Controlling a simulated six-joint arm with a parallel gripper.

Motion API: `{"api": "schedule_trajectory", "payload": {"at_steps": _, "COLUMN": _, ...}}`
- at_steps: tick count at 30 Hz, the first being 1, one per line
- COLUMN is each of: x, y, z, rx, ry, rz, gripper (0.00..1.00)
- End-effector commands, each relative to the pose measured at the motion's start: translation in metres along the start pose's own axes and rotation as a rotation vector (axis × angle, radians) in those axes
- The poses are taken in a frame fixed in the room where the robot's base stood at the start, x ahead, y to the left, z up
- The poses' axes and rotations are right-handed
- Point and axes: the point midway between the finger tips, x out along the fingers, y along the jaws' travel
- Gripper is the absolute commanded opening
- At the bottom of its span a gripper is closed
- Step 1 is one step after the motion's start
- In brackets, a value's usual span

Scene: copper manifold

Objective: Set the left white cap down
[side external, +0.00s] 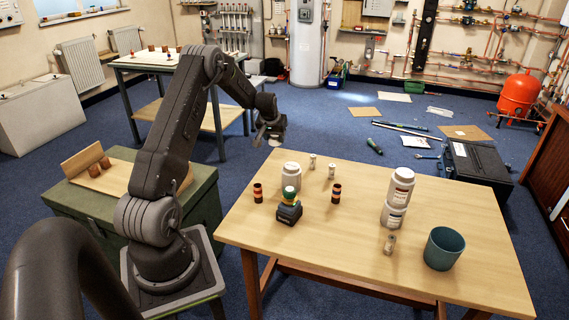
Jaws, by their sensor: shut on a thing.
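My gripper (270,132) is at the back left of the wooden table, raised above its far left corner. It is shut on a small pale thing, which looks like the white cap (279,137); my fingers partly hide it. A squat white jar (291,176) stands upright on the table, below and slightly right of my gripper and apart from it.
A black block with a green-topped piece (289,207) stands before the left jar. Small fittings (312,161) (332,171) (389,244) and a teal cup (443,248) stand on the table (350,255). The front middle is clear.

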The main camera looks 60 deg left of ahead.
Motion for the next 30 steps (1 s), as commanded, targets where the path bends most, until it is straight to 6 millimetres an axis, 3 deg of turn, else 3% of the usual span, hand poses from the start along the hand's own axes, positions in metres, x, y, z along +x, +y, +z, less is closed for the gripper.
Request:
{"api": "schedule_trajectory", "payload": {"at_steps": 1, "x": -0.001, "y": -0.023, "z": 0.0, "rx": -0.003, "ry": 0.0, "rz": 0.0, "gripper": 0.27}}
{"api": "schedule_trajectory", "payload": {"at_steps": 6, "x": -0.004, "y": -0.07, "z": 0.003, "rx": 0.014, "ry": 0.0, "rz": 0.006, "gripper": 0.27}}
{"api": "schedule_trajectory", "payload": {"at_steps": 11, "x": -0.003, "y": -0.085, "z": 0.004, "rx": 0.026, "ry": -0.001, "rz": 0.01, "gripper": 0.27}}
{"api": "schedule_trajectory", "payload": {"at_steps": 14, "x": 0.006, "y": -0.075, "z": 0.002, "rx": 0.031, "ry": -0.002, "rz": 0.012, "gripper": 0.27}}
{"api": "schedule_trajectory", "payload": {"at_steps": 24, "x": 0.06, "y": -0.009, "z": -0.009, "rx": 0.032, "ry": -0.002, "rz": 0.012, "gripper": 0.27}}
{"api": "schedule_trajectory", "payload": {"at_steps": 30, "x": 0.078, "y": 0.013, "z": -0.013, "rx": 0.029, "ry": 0.0, "rz": 0.011, "gripper": 0.27}}
